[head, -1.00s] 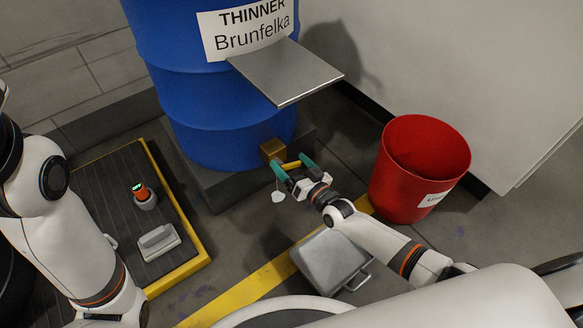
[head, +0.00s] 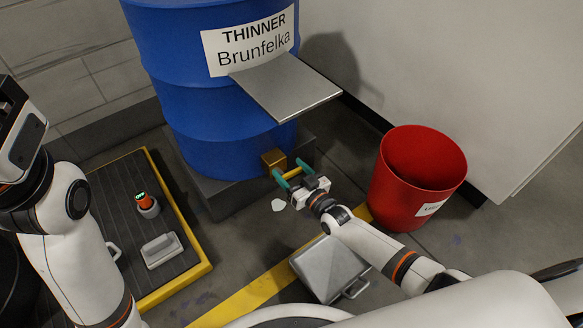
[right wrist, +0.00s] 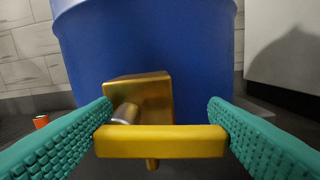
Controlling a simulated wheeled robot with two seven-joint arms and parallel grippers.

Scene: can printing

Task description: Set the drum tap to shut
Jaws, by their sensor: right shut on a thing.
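The blue drum (head: 220,110) stands on a dark plinth, with a brass tap body (head: 274,159) low on its front. The tap's yellow lever (head: 291,175) lies crosswise and level in the right wrist view (right wrist: 160,141), in front of the brass body (right wrist: 140,92) and above a short spout. My right gripper (head: 292,173) is shut on the lever, one green finger at each of its ends; the fingers also show in the right wrist view (right wrist: 161,140). My left arm shows at the left of the head view, but its gripper cannot be made out.
A grey metal plate (head: 285,85) juts from the drum above the tap. A red bin (head: 415,180) stands to the right. A grey metal case (head: 330,268) lies below my right forearm. A yellow-edged platform (head: 185,215) at left holds an orange-topped object (head: 146,204) and a grey block (head: 161,250).

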